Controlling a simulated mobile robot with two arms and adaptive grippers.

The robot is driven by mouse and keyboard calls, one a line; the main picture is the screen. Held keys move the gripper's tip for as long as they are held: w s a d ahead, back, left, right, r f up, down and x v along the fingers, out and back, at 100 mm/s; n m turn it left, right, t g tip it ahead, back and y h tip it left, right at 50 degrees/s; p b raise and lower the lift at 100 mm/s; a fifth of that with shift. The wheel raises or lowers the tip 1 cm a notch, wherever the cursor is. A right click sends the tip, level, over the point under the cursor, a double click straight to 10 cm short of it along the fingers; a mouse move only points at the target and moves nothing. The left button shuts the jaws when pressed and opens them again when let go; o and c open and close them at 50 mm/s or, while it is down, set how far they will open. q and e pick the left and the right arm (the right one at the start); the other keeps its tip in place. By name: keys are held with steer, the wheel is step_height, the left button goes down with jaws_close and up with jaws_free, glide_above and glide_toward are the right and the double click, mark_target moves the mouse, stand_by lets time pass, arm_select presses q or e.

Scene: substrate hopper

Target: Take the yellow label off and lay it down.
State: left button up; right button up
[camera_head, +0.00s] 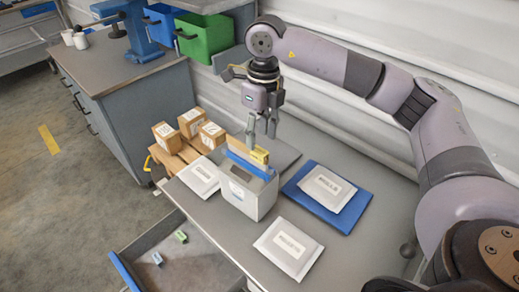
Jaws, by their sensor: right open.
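A yellow label (259,155) is at the top back edge of a grey hopper (245,200) with a blue strip along its top. The hopper stands on the grey table. My right gripper (261,140) is open and points down just above the label, its fingertips close to it. I cannot tell if they touch it. My left gripper is out of view.
White packets lie left (199,178) and in front (289,250) of the hopper; another (327,188) lies on a blue mat (352,213) at right. Cardboard boxes (164,135) stand behind left. An open drawer (190,262) juts out at front left.

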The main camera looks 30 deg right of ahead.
mark_target(259, 149)
steer(key=shift+s+a+f+p, duration=0.1)
steer(key=shift+f+p, duration=0.15)
steer(key=shift+f, duration=0.65)
steer(key=shift+s+a+f+p, duration=0.1)
steer(key=shift+f+p, duration=0.15)
steer(key=shift+f, duration=0.6)
steer(key=c, duration=0.8)
